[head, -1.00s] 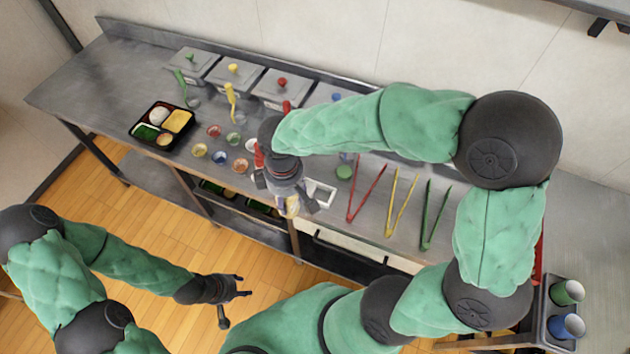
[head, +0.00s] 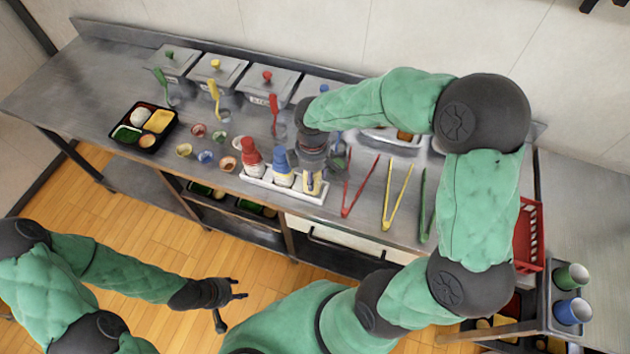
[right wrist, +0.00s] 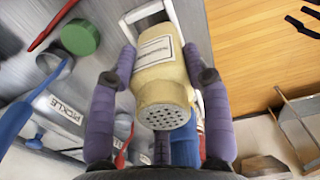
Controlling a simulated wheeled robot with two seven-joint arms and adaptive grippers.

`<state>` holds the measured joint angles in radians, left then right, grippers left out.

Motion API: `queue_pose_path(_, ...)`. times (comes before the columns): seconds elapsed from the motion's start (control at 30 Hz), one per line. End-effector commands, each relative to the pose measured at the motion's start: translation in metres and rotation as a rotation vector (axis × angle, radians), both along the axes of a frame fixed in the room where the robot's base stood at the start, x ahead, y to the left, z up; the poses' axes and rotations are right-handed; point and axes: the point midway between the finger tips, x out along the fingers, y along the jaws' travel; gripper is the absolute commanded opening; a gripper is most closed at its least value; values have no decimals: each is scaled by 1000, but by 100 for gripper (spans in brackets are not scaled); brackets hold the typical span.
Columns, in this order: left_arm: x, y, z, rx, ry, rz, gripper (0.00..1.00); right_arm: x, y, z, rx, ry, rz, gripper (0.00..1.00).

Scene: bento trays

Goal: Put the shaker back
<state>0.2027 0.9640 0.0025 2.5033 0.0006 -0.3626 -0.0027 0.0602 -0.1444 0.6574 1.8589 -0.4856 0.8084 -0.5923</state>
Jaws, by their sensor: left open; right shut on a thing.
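My right gripper (head: 313,172) is shut on a cream-yellow shaker (right wrist: 164,70) with a white label and a grey perforated cap. In the right wrist view the cap faces the camera and the fingers (right wrist: 160,95) press its sides. In the head view the shaker (head: 314,187) is upright at the right end of a white rack (head: 291,194). I cannot tell whether its base is seated in that slot or just above it. A red-topped shaker (head: 252,158) and a blue-topped shaker (head: 283,165) stand in the rack's other places. My left gripper (head: 233,302) is open and empty, away from the counter.
Red tongs (head: 361,188), yellow tongs (head: 397,197) and green tongs (head: 422,207) lie right of the rack. Small coloured cups and a black bento tray (head: 144,126) are to the left. Lidded bins (head: 268,88) line the back.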

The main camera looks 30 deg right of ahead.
Motion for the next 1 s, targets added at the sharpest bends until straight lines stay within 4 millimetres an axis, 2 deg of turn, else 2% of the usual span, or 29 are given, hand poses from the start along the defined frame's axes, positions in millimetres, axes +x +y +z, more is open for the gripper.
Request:
queue_pose_path(0.17, 0, 0, -4, 0, 0, 0, 45, 2, -7, -10, 0, 1, 0, 9)
queue_pose_path(0.4, 0, 0, -14, 0, 0, 0, 45, 3, -9, -41, 0, 1, 0, 9)
queue_pose_path(0.83, 0, 0, -16, 0, 0, 0, 45, 3, -9, -46, -1, 1, 0, 9)
queue_pose_path(0.87, 0, 0, -15, 0, 0, 0, 45, 3, -9, -45, -1, 1, 0, 57)
queue_pose_path(0.9, 0, 0, -15, 0, 0, 0, 45, 3, -9, -45, -1, 1, 0, 68)
queue_pose_path(0.93, 0, 0, -15, 0, 0, 0, 45, 3, -9, -45, -1, 1, 0, 73)
queue_pose_path(1.0, 0, 0, -15, 0, 0, 0, 45, 3, -9, -45, -1, 1, 0, 73)
